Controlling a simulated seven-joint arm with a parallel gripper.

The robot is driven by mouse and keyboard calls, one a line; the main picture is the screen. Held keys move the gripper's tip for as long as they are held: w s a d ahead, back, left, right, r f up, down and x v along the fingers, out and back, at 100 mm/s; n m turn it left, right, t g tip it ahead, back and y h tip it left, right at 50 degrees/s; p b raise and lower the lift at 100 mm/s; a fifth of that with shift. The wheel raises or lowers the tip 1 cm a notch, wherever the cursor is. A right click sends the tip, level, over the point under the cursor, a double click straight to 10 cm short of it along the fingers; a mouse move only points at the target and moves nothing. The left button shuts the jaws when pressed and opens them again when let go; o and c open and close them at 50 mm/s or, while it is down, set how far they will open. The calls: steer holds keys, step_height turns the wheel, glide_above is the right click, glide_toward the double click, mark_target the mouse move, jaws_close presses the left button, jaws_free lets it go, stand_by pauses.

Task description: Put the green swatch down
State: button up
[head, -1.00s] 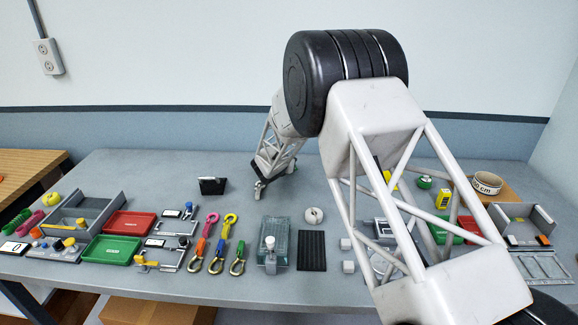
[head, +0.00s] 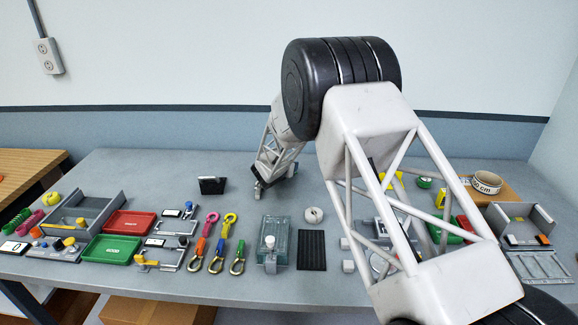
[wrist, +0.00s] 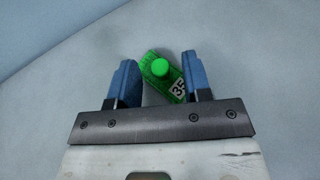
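The green swatch (wrist: 158,78) shows in the wrist view as a flat green piece with a round green knob and a white label reading 35. It lies tilted on the grey surface, between and just beyond my blue fingertips. My gripper (wrist: 160,80) is open, with a gap between the left finger and the knob; the right finger is close beside the swatch, and I cannot tell whether they touch. In the head view my gripper (head: 258,189) is low over the back middle of the table (head: 330,200), and the swatch cannot be made out there.
A small black stand (head: 212,185) is left of my gripper. A white roll (head: 313,215), a clear greenish box (head: 274,240) and a black ribbed mat (head: 311,250) are in front. Coloured straps (head: 211,240), a red tray (head: 131,222) and a green tray (head: 109,249) lie at left.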

steer(key=shift+r, duration=0.1)
steer(key=shift+s+r, duration=0.1)
steer(key=shift+v, duration=5.85)
steer(key=shift+r, duration=0.1)
